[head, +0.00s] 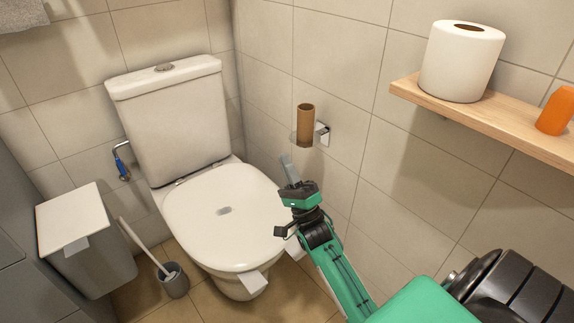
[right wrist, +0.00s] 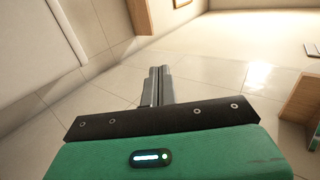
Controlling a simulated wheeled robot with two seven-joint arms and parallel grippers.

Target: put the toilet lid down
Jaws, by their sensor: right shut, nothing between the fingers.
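The white toilet (head: 165,110) stands against the back tiled wall. Its lid (head: 225,212) lies flat over the bowl, with a small grey patch in its middle. A white tab (head: 252,283) sticks out at the lid's front edge. My right gripper (head: 287,160) is to the right of the lid, close to its right edge in the picture; I cannot tell the gap. It is shut and empty. In the right wrist view its fingers (right wrist: 157,74) are together, pointing at a tiled surface. My left gripper does not show.
An empty cardboard roll (head: 304,124) sits on a wall holder just beyond my right gripper. A wooden shelf (head: 500,122) at right bears a paper roll (head: 461,62) and an orange object (head: 556,111). A bin (head: 85,245) and toilet brush (head: 172,281) stand left of the toilet.

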